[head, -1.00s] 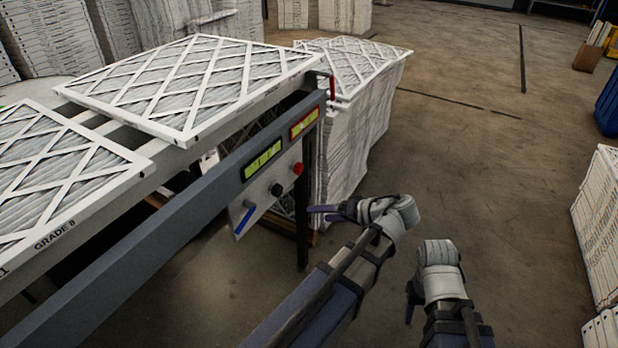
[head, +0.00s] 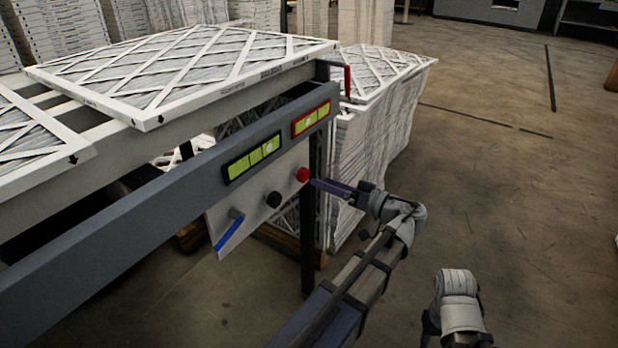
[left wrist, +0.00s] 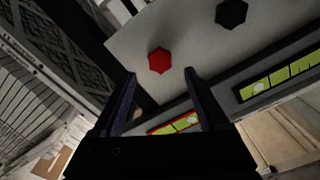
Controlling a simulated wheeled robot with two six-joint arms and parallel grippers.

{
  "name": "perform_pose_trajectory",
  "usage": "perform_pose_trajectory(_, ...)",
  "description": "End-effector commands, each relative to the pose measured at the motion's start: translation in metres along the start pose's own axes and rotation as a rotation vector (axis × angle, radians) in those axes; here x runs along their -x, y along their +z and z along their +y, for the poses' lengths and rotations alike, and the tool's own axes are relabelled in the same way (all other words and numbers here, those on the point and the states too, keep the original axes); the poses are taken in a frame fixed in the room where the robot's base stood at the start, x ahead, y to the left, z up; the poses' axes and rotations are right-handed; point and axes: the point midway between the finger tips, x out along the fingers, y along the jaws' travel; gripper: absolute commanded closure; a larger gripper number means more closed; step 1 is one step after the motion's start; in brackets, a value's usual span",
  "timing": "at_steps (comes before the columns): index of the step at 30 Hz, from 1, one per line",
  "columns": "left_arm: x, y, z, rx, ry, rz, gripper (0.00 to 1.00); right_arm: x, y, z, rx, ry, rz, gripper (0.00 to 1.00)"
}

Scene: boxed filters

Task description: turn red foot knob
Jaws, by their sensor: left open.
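The red knob (head: 303,174) sits at the right end of a pale panel (head: 238,205) under the grey rail. A black knob (head: 273,199) is to its left. In the left wrist view the red knob (left wrist: 160,60) is hexagonal and lies just beyond my fingertips, roughly between their lines. My left gripper (head: 316,183) is open, pointing left at the red knob, very close to it. It also shows in the left wrist view (left wrist: 160,76), with nothing between its fingers. Part of my right arm shows at the lower right; its fingertips cannot be made out.
A blue lever (head: 229,231) is on the panel's left. Two lit level gauges, a black-framed one (head: 251,159) and a red-framed one (head: 311,118), sit on the rail (head: 150,195). White filters (head: 180,75) lie above. A filter stack (head: 375,135) stands behind my gripper.

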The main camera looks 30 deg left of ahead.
Motion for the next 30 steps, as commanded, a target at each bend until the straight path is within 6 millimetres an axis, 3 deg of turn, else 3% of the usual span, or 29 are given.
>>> perform_pose_trajectory(10, -0.049, 0.001, 0.000, -0.001, -0.001, -0.002, 0.23, 0.000, 0.000, 0.000, 0.000, 0.000, 0.000, 0.50)
perform_pose_trajectory(23, -0.059, 0.001, 0.000, -0.002, 0.001, -0.001, 0.23, 0.000, 0.000, 0.000, 0.000, 0.000, 0.000, 0.50)
perform_pose_trajectory(30, -0.059, 0.001, 0.000, -0.002, 0.001, -0.001, 0.48, 0.000, 0.000, 0.000, 0.000, 0.000, 0.000, 0.50)
